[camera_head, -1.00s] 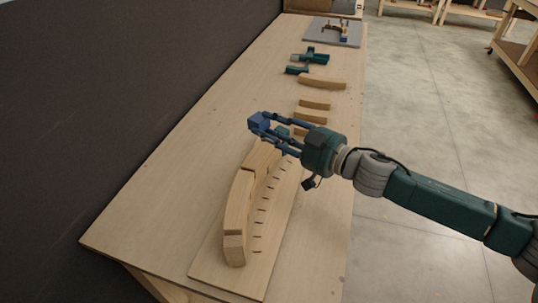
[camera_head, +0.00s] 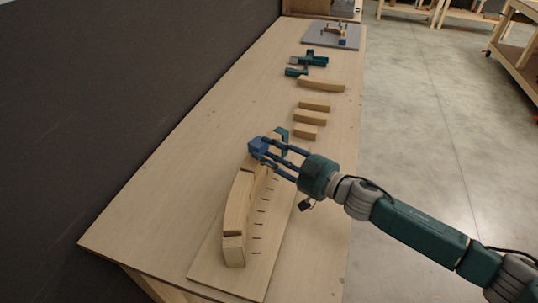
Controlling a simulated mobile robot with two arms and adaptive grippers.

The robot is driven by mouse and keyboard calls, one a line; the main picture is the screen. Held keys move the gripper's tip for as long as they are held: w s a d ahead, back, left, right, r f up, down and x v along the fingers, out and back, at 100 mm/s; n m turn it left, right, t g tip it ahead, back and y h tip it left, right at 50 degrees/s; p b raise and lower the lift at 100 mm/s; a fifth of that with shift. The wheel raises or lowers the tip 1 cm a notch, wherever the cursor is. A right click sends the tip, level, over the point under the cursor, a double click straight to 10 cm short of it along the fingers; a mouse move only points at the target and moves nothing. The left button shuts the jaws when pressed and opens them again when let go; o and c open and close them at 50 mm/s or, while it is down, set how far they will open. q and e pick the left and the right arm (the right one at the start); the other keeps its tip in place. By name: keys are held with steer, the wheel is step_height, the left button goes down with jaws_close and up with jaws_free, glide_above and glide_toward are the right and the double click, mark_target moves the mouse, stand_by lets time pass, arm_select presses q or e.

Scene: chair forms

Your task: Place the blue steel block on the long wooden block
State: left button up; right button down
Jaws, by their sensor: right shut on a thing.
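The blue steel block (camera_head: 257,147) is between the fingertips of my right gripper (camera_head: 264,152), which is shut on it. The gripper reaches in from the right, over the far part of the curved wooden form. The long wooden block (camera_head: 238,203) is the long curved piece standing on a flat base board (camera_head: 222,272) with a row of dark slots. The blue block is at the far end of this piece; I cannot tell whether it touches the wood. My left gripper is not in view.
Several loose wooden blocks (camera_head: 310,118) lie farther along the table (camera_head: 160,190). Dark green clamp-like parts (camera_head: 309,60) and a grey plate (camera_head: 318,40) with small parts lie beyond. A dark wall stands at the left. The table's left part is clear.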

steer(key=shift+s+d+f, duration=0.1)
steer(key=shift+s+f, duration=0.05)
steer(key=shift+f, duration=0.55)
steer(key=shift+s+d+f, duration=0.1)
steer(key=shift+f, duration=0.6)
steer(key=c, duration=1.3)
jaws_free()
steer(key=shift+f+h, duration=0.15)
steer(key=shift+h, duration=0.15)
steer(key=shift+o, duration=0.2)
steer(key=shift+w+f, duration=0.1)
steer(key=shift+w, duration=0.05)
steer(key=r+b+v, duration=0.1)
steer(key=b+v, duration=0.1)
steer(key=v, duration=1)
steer(key=shift+r+b, duration=0.3)
steer(key=shift+r, duration=0.1)
steer(key=shift+w, duration=0.1)
